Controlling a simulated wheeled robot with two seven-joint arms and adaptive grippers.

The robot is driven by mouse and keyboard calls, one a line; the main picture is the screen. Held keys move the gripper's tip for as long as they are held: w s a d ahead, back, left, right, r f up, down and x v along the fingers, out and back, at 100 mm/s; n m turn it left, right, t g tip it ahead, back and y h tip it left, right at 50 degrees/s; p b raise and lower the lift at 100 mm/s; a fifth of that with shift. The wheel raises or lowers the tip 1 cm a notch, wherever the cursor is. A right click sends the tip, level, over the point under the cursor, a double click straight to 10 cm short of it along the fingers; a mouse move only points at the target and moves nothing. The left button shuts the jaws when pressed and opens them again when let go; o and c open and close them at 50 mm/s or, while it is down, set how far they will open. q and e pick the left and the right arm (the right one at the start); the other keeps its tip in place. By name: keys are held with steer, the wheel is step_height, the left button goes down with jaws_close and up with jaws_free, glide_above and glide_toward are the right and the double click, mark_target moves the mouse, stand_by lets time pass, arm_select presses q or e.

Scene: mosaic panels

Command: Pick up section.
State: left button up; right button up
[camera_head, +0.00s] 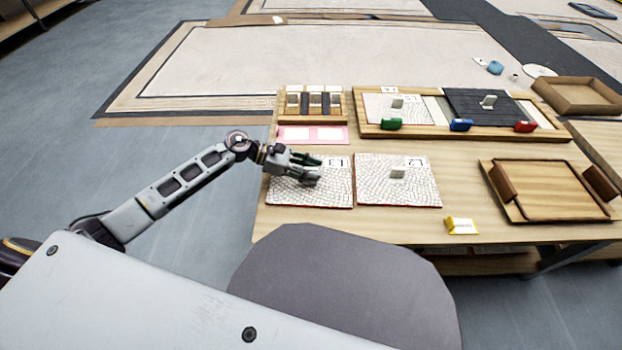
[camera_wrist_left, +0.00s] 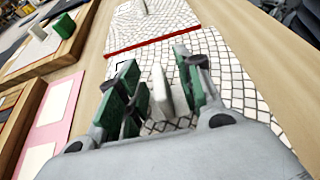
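Two mosaic sections with pale cracked tiles and red edges lie side by side on the wooden table. The left section (camera_head: 335,193) is partly under my left gripper (camera_head: 318,172); the right section (camera_head: 425,185) has a pale upright handle (camera_head: 398,173). In the left wrist view, the left section's pale handle (camera_wrist_left: 161,92) stands between my green-padded fingers (camera_wrist_left: 160,85). The fingers are apart, with a visible gap on the handle's left; contact on its right side is unclear. The right section (camera_wrist_left: 165,22) shows beyond. My right gripper is not in view.
A wooden frame (camera_head: 440,131) at the back holds a pale and a dark panel, with green, blue and red blocks along its front. A wooden tray (camera_head: 550,213) stands at right, a yellow block (camera_head: 461,226) near the front edge. A pink card (camera_head: 312,142) lies behind the left section.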

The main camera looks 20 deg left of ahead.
mark_target(311, 168)
arm_select(q)
steer(key=c, duration=0.4)
jaws_close()
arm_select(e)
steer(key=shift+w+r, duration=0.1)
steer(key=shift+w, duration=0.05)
arm_select(q)
steer(key=shift+r, duration=0.1)
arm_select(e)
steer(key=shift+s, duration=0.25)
arm_select(q)
steer(key=shift+r, duration=0.1)
steer(key=shift+r+p, duration=0.75)
steer(key=shift+r, duration=0.6)
steer(key=s+a+p, duration=0.1)
steer(key=s+a, duration=0.1)
steer(key=a, duration=0.6)
steer(key=s+a+p, duration=0.2)
steer(key=a, duration=0.7)
steer(key=shift+a+r, duration=0.25)
steer(key=shift+a, duration=0.05)
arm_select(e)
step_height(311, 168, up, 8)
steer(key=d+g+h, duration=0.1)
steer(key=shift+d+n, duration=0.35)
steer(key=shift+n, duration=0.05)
